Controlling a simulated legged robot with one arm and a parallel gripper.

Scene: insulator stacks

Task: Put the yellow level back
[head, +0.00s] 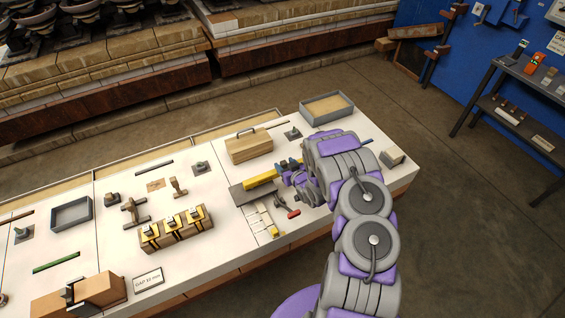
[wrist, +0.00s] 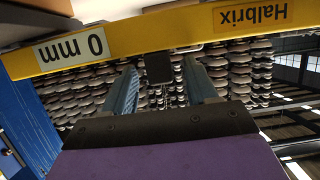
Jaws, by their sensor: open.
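The yellow level (head: 261,179) lies near the right part of the white table, by a dark grey plate (head: 240,194). In the wrist view the level (wrist: 150,44) spans the top of the picture, with a "0 mm" label and upside-down "Halbrix" lettering. My gripper (head: 287,166) is at the level's right end in the head view. In the wrist view my gripper (wrist: 161,67) is open, its two blue fingers apart with their tips close to the level's edge. A small dark block shows between the fingers. I cannot tell whether the fingers touch the level.
A wooden box with a handle (head: 249,146) stands just behind the level. A grey tray (head: 327,107) is at the back right. A red-handled tool (head: 293,214) and pale blocks (head: 264,213) lie in front.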

